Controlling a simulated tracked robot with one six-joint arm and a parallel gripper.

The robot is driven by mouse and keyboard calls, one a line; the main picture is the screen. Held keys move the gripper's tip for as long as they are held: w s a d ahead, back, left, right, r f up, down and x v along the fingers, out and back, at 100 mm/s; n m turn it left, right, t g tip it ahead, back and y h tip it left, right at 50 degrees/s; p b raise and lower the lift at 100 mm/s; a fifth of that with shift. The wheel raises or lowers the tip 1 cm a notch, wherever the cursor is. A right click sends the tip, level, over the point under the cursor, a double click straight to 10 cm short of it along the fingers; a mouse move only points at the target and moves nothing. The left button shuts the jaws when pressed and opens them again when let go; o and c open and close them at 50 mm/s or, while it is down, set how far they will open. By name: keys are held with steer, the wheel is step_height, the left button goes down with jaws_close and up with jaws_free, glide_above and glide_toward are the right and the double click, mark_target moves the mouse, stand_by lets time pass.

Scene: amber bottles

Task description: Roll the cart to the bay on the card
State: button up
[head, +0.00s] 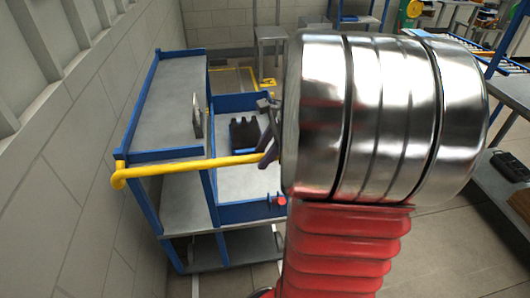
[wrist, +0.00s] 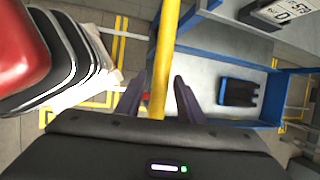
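The cart (head: 180,95) has a blue frame, grey shelves and a yellow handle bar (head: 190,168). It stands beside the left wall. The bar also shows in the wrist view (wrist: 166,50), running between my gripper's fingers (wrist: 160,92). The fingers are apart, with a gap visible beside the bar. In the head view my gripper (head: 268,130) is at the bar's right end, partly hidden by my arm. A pale card (head: 197,115) stands on the cart; the wrist view shows its dark characters (wrist: 284,12), apparently including a D. Yellow floor outlines (head: 240,78) lie beyond the cart.
A dark bottle holder (head: 244,134) sits in the cart's blue-edged tray. The wall (head: 70,150) runs close along the cart's left side. A grey table (head: 272,36) stands behind, and a workbench (head: 510,90) is at right. My arm hides much of the floor's middle.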

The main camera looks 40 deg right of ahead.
jaws_close()
stand_by(0.5)
